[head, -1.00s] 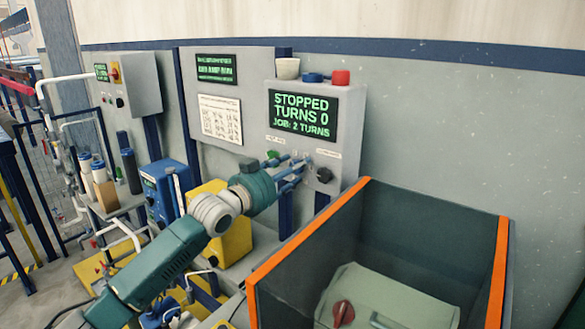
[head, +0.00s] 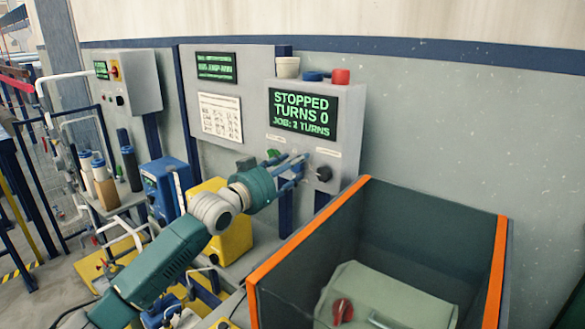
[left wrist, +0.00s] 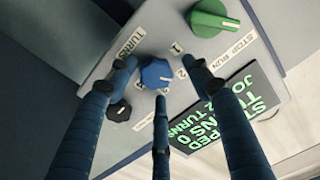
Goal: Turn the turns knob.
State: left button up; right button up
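The blue turns knob (left wrist: 157,73) sits on the grey control panel between the TURNS label and the numbers in the left wrist view. My left gripper (left wrist: 160,76) is open, its three dark blue fingers spread around the knob with small apparent gaps. In the head view the left gripper (head: 296,164) is at the lower part of the panel (head: 345,125), and its fingers hide the knob. The display (head: 303,113) reads STOPPED, TURNS 0, JOB: 2 TURNS. My right gripper is not in view.
A green STOP/RUN knob (left wrist: 213,18) and a black knob (left wrist: 119,111) flank the turns knob. An orange-edged bin (head: 310,235) stands below right of the panel, holding a grey-green case (head: 390,300). A yellow box (head: 232,240) is below my arm.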

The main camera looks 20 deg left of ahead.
pick_arm(q)
jog(key=shift+s+f, duration=0.1)
jog(key=shift+f, duration=0.05)
jog(key=v, duration=1.1)
jog(key=shift+s, duration=0.4)
jog(key=shift+a, duration=0.15)
